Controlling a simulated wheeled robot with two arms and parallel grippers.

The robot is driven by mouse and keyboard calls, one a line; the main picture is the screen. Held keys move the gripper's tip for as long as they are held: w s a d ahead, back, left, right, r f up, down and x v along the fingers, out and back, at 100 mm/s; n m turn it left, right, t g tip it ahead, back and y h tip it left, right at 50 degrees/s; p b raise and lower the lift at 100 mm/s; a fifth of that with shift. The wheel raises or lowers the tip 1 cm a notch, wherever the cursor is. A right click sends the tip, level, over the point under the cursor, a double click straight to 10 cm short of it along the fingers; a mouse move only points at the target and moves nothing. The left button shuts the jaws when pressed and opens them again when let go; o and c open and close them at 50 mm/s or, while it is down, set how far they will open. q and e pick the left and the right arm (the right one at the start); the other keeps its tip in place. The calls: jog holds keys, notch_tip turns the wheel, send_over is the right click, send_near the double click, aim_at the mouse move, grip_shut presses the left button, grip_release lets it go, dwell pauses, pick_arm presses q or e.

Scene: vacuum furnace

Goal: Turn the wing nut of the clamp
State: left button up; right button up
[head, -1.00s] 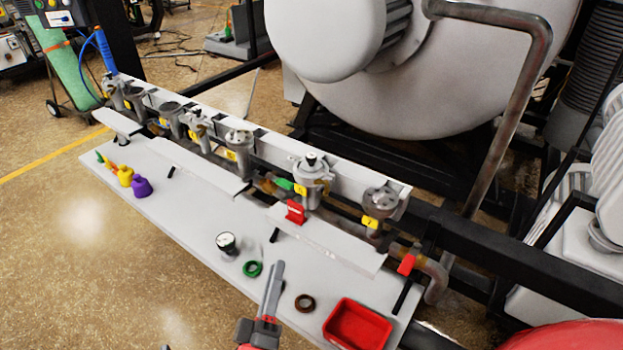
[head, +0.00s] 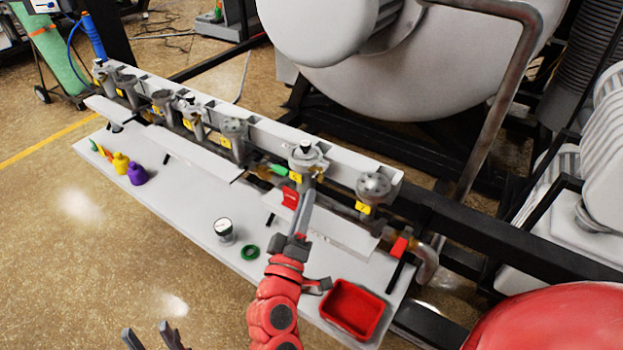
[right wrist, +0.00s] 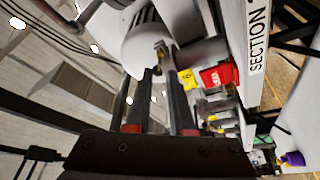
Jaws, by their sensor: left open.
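The clamp is not clearly made out in the head view; my gripper covers part of that area. My left gripper (head: 153,338) is open and empty at the bottom edge.
A red tag (head: 290,197) hangs beside my right fingers. The grey bench (head: 195,215) carries a red tray (head: 353,310), a gauge (head: 224,228), a green ring (head: 250,252), and yellow (head: 120,163) and purple (head: 137,174) pieces. A white rail (head: 335,175) with several valves runs behind.

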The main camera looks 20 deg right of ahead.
aim_at(314, 177)
jog(key=p+x, duration=0.1)
jog(key=x, duration=0.4)
grip_shut()
